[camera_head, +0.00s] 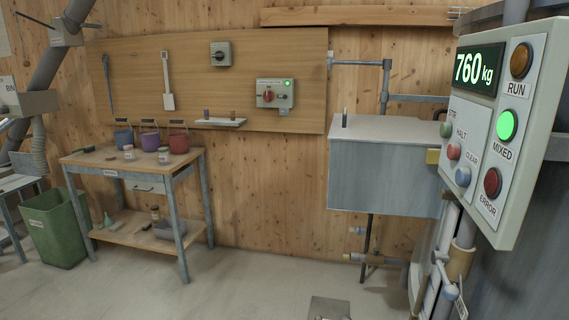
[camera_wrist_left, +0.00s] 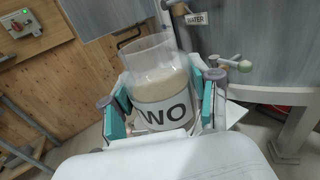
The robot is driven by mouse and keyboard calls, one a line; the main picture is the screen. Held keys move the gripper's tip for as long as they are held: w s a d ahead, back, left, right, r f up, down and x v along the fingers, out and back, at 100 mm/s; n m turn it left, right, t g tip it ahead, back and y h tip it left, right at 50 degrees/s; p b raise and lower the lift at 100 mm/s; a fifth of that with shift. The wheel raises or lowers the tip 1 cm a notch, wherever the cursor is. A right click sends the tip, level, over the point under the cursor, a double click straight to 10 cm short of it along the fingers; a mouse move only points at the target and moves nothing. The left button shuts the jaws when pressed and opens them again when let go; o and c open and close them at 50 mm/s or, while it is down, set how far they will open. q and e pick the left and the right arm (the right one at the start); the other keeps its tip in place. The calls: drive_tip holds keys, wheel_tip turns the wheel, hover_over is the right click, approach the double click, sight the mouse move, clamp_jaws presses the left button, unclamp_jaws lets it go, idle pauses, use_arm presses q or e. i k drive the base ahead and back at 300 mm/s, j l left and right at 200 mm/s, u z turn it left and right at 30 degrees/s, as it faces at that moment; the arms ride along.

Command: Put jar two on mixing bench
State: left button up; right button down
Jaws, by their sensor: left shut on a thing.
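In the left wrist view, my left gripper (camera_wrist_left: 163,108) is shut on a clear jar (camera_wrist_left: 160,88). The jar holds a pale beige material and has a white label reading "WO", its first part cut off by the view angle. Teal finger pads press on both sides of it. The jar appears tilted in this view, with its open mouth at the top. In the head view a wooden bench (camera_head: 80,160) with grey legs stands at the left against the wall; its small label is too small to read. My grippers do not show in the head view.
The bench holds three coloured pots (camera_head: 149,142) and two small jars (camera_head: 129,153); its lower shelf (camera_head: 135,232) holds small items. A green bin (camera_head: 53,230) stands left of it. A grey tank (camera_head: 385,170) and control panel (camera_head: 497,130) are at right. Floor before the bench is clear.

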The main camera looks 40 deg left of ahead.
sight(97, 158)
drive_tip(key=i+j+u, duration=0.15)
drive_tip(key=j+u, duration=0.3)
drive_tip(key=i+j+u, duration=0.25)
drive_tip(key=j+u, duration=0.2)
drive_tip(key=i+j+u, duration=0.6)
drive_tip(key=j+u, duration=0.25)
drive_tip(key=i+j+u, duration=0.35)
drive_tip(key=i, duration=0.7)
drive_tip(key=i+u, duration=0.35)
drive_tip(key=i, duration=0.75)
drive_tip(key=i+z, duration=0.15)
drive_tip(key=i, duration=0.35)
drive_tip(key=i+j+z, duration=0.15)
drive_tip(key=i, duration=0.35)
drive_tip(key=i+j+z, duration=0.1)
drive_tip(key=i, duration=0.4)
